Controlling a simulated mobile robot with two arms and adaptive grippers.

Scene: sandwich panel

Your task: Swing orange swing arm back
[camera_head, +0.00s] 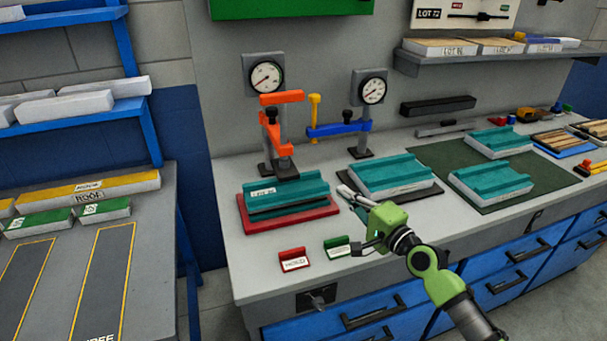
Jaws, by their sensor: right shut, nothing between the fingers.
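The orange swing arm (274,136) is on a post stand at the back left of the bench, below a round gauge. It angles down and forward from the post, behind the teal panel on the red base. An orange block (282,98) tops the same post. My right gripper (348,196) is shut and empty. It is above the bench near the front left corner of the middle teal panel (389,173), apart from the orange arm. My left gripper is not in view.
A blue swing arm (338,129) stands right of the orange one, with a yellow-topped handle (314,104) between them. A teal panel (286,194) on a red base (290,223) lies in front. Red (293,260) and green (337,247) label blocks sit at the front edge.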

